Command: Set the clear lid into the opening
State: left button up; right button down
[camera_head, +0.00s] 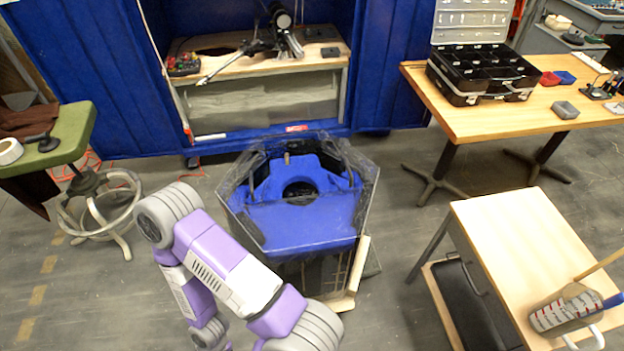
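A hexagonal tank with a blue inside (310,218) stands on the floor at the centre of the head view. A round dark opening (300,190) shows in its blue upper part. Clear, shiny material (364,180) rings the tank's top; I cannot tell whether this is the clear lid or the tank's own walls. No separate clear lid stands out elsewhere. A purple and grey arm of mine bends up in front of the tank's lower left side, and its far end drops toward the bottom edge. Neither gripper is in view.
An open black case (484,75) stands on the back right table. A green-topped stool (60,140) is at left. A blue booth (100,70) stands behind the tank.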

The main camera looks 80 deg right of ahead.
aim_at(294, 166)
jog(key=u, duration=0.15)
jog(key=k, duration=0.7)
jog(key=z, duration=1.75)
